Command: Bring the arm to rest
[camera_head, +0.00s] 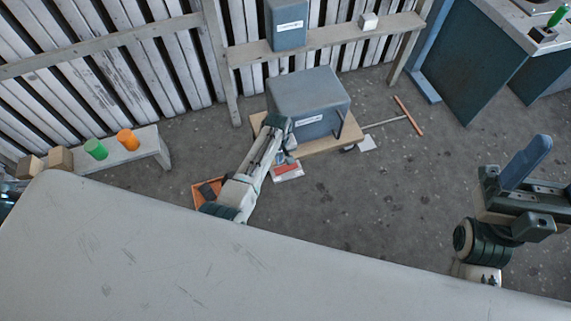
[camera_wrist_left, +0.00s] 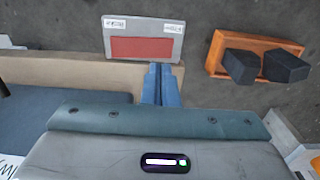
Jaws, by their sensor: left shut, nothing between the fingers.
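My left arm reaches out over the floor in the head view, with its left gripper (camera_head: 290,157) low beside the grey housing box (camera_head: 308,95). In the left wrist view the blue fingers of the left gripper (camera_wrist_left: 161,70) are together, with nothing between them. Their tips point toward a grey plate with a red panel and two labels (camera_wrist_left: 143,47), which also shows in the head view (camera_head: 287,171). My right gripper (camera_head: 543,145) is raised at the right of the head view, away from objects; the gap between its fingers cannot be made out.
The housing stands on a low wooden board (camera_head: 345,146). An orange tray (camera_wrist_left: 219,50) with two dark blocks lies near the plate. A bench (camera_head: 140,155) holds a green and an orange cylinder. A T-handled tool (camera_head: 408,114) lies right of the board. Open floor lies at centre right.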

